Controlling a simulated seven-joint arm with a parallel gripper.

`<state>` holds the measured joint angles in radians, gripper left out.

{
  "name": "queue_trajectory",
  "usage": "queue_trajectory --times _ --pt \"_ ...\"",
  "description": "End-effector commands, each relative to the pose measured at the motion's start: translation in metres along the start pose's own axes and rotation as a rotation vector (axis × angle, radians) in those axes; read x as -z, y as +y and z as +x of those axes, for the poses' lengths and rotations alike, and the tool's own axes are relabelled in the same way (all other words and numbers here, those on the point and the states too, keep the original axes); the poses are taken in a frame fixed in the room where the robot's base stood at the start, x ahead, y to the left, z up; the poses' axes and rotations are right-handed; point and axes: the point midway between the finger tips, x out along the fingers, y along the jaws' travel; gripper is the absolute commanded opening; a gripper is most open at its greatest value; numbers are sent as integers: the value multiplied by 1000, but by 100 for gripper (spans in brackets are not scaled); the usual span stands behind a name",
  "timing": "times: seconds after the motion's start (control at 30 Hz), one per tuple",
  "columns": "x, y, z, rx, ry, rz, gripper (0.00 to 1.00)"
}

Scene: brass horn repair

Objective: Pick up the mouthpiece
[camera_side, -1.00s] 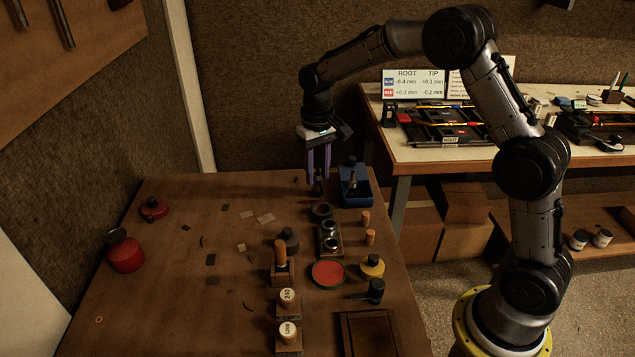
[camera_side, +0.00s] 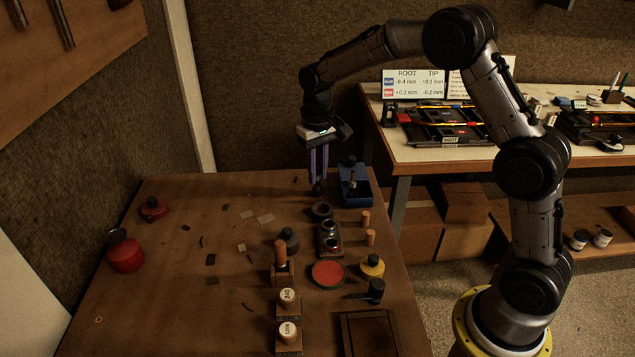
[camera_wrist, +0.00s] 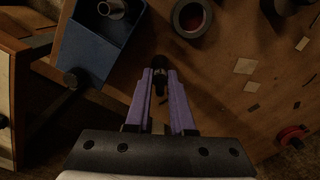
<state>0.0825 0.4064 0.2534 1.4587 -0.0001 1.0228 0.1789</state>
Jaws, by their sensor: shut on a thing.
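My gripper (camera_side: 318,180) points straight down over the back of the brown workbench, its purple fingers shut on a small dark piece, which I take to be the mouthpiece (camera_side: 318,189). In the wrist view the mouthpiece (camera_wrist: 160,68) shows as a dark, narrow shape between and beyond the fingertips of my gripper (camera_wrist: 160,82). Its lower end is at or very near the bench top; I cannot tell if it touches. The fingers hide part of it.
A blue box (camera_side: 356,195) with a metal part in it stands just right of my gripper. A dark ring (camera_side: 321,211) lies just in front. A block with metal cups (camera_side: 329,238) and a red dish (camera_side: 328,273) are nearer.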

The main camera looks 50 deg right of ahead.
Motion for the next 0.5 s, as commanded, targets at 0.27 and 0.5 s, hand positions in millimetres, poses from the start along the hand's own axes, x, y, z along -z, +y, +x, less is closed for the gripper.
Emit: queue_trajectory --times 0.27,0.5 --pt "1 0 -7 0 2 0 0" --pt "0 0 -20 0 2 0 0"
